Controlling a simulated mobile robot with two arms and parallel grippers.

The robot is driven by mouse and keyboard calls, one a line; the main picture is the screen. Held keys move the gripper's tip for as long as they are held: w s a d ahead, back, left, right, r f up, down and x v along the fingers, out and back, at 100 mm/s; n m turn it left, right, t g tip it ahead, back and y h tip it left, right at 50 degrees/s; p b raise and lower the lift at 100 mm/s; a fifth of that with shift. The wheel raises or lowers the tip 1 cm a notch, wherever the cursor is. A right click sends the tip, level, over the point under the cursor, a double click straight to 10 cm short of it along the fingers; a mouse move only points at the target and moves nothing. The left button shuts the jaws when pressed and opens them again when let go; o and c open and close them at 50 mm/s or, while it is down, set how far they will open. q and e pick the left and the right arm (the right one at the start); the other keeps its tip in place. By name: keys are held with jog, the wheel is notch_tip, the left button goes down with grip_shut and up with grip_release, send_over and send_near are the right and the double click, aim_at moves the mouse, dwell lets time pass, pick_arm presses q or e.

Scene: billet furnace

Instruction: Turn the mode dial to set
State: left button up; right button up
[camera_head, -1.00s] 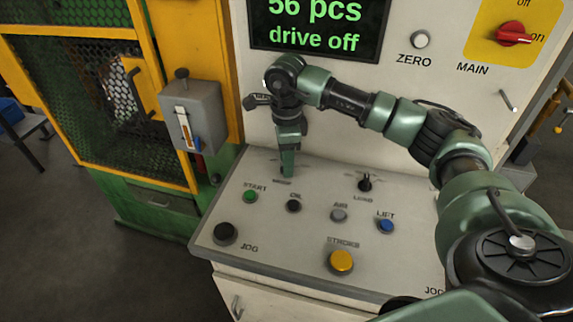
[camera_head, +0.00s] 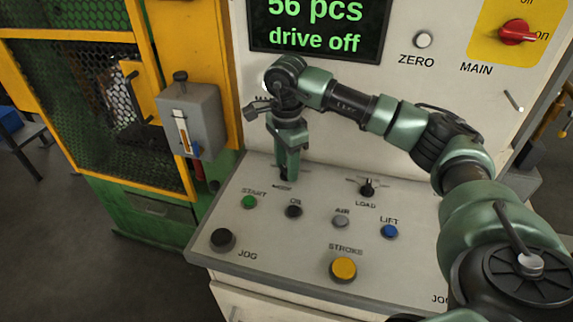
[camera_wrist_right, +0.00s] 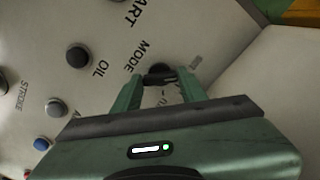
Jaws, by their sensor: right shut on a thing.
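The mode dial (camera_wrist_right: 160,71) is a small black knob on the sloping console, beside the printed word MODE. My right gripper (camera_wrist_right: 161,79) points down at the panel with one finger on either side of the knob, shut on it. In the head view my right gripper (camera_head: 287,174) stands at the back left of the console and hides most of the dial. The dial's pointer and most of its position lettering are covered, so I cannot tell its setting. My left gripper is not in view.
The console (camera_head: 300,215) also carries a green START button (camera_head: 249,202), a black OIL button (camera_head: 294,211), a LOAD switch (camera_head: 367,188), a blue LIFT button (camera_head: 389,231) and a yellow STROKE button (camera_head: 343,268). The screen (camera_head: 318,28) reads "56 pcs, drive off".

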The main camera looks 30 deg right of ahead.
aim_at(286, 169)
jog(key=shift+w+r, duration=0.1)
jog(key=o, duration=1.4)
notch_tip(286, 169, up, 8)
jog(key=shift+f+b, duration=0.1)
jog(key=shift+b, duration=0.55)
jog(key=shift+f, duration=0.1)
